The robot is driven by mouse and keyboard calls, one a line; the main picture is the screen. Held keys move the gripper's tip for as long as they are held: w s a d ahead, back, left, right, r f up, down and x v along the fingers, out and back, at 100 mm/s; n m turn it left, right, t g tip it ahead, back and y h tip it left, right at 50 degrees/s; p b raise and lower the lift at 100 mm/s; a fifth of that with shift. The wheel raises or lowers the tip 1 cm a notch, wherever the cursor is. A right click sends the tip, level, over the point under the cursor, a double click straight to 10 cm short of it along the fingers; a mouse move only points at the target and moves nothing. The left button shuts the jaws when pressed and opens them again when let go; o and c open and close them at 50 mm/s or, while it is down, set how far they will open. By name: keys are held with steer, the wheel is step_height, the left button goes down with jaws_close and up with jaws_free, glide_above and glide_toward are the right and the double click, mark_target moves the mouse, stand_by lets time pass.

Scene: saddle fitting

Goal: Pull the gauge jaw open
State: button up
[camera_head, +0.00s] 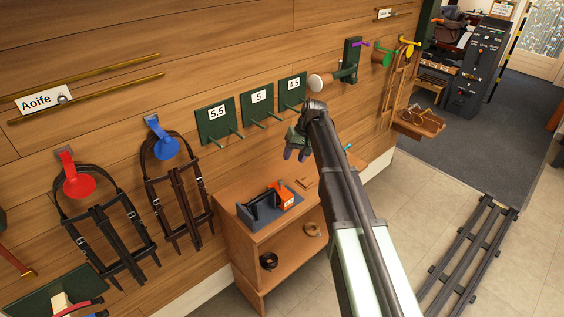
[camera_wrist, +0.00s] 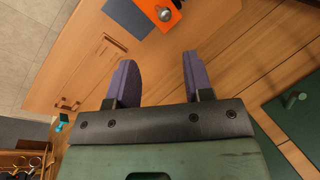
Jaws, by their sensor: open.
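The gauge (camera_head: 268,203) sits on a dark mat on top of the wooden cabinet, with a dark upright frame at its left and an orange block (camera_head: 287,195) at its right. In the wrist view only part of the orange block (camera_wrist: 158,12) shows at the top edge, with a round metal knob on it. My gripper (camera_head: 296,154) is above and to the right of the gauge in the head view. It also shows in the wrist view (camera_wrist: 157,75), where its two purple fingers are apart with nothing between them. The rest of the gauge is out of the wrist view.
Green plates with pegs (camera_head: 257,110), numbered 5.5, 5 and 4.5, stick out from the wall above the cabinet (camera_head: 262,240). Bridles hang from red and blue hooks at left. A wooden piece (camera_head: 304,183) lies right of the gauge. A dark rail (camera_head: 473,243) runs along the floor.

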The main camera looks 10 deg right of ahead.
mark_target(281, 181)
steer(key=b+x, duration=0.3)
steer(key=x, duration=0.1)
steer(key=b+x, duration=0.3)
steer(key=b, duration=0.1)
steer(key=b+x, duration=0.3)
steer(key=x, duration=0.1)
steer(key=shift+a+f, duration=0.2)
steer(key=shift+a, duration=0.25)
steer(key=shift+r, duration=0.15)
steer(key=shift+c, duration=0.5)
jaws_close()
